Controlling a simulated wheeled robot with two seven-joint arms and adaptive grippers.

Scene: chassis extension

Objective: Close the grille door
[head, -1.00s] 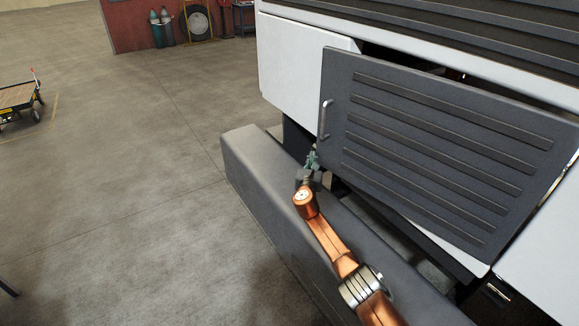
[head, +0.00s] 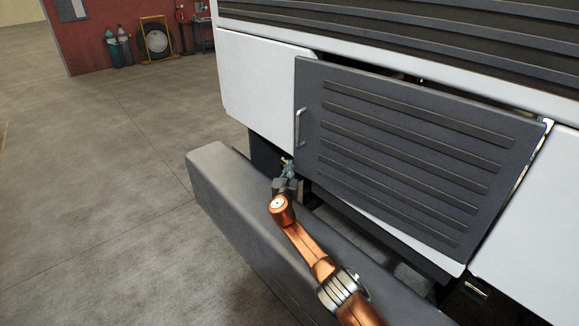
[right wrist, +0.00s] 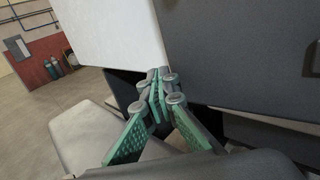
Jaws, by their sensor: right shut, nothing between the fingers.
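The grille door (head: 405,150) is a dark grey ribbed panel on the front of a white vehicle. It stands slightly ajar, with a dark gap along its top and its left edge overlapping the white panel. Its metal handle (head: 299,127) is near the left edge. My right gripper (head: 288,166) is shut and empty, just below the handle by the door's lower left corner. In the right wrist view its green fingers (right wrist: 160,87) are together in front of the seam between the white panel and the door (right wrist: 245,50). I cannot tell whether they touch the door. My left gripper is out of view.
A grey bumper (head: 225,195) juts out below the door, under my right arm. A white panel (head: 262,90) lies left of the door and another (head: 530,220) right of it. Open concrete floor is at left; gas cylinders (head: 120,48) stand far behind.

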